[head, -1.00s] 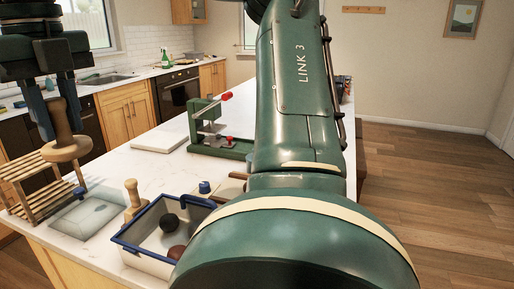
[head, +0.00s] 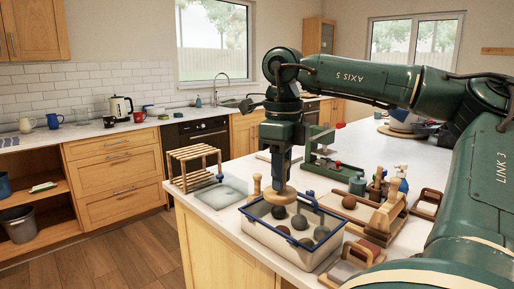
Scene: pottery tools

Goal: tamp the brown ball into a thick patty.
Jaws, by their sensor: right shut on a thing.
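My right gripper (head: 284,172) points down and is shut on a wooden tamper, whose round head (head: 279,194) hangs over the back left part of the blue-rimmed tub (head: 262,232). Several dark balls (head: 300,222) lie in the tub, partly close under the tamper head; whether the head touches one cannot be told. A reddish-brown ball (head: 362,253) lies in a small wooden frame right of the tub. Another brown ball (head: 349,202) sits on a board behind it. I cannot tell which brown ball the task names. My left gripper is not in view.
A second wooden tamper (head: 257,186) stands behind the tub's left corner. A wooden rack (head: 193,163) and a pale glassy slab (head: 222,193) lie to the left. A green press (head: 325,160) and wooden tool trays (head: 385,218) crowd the counter at the back and right.

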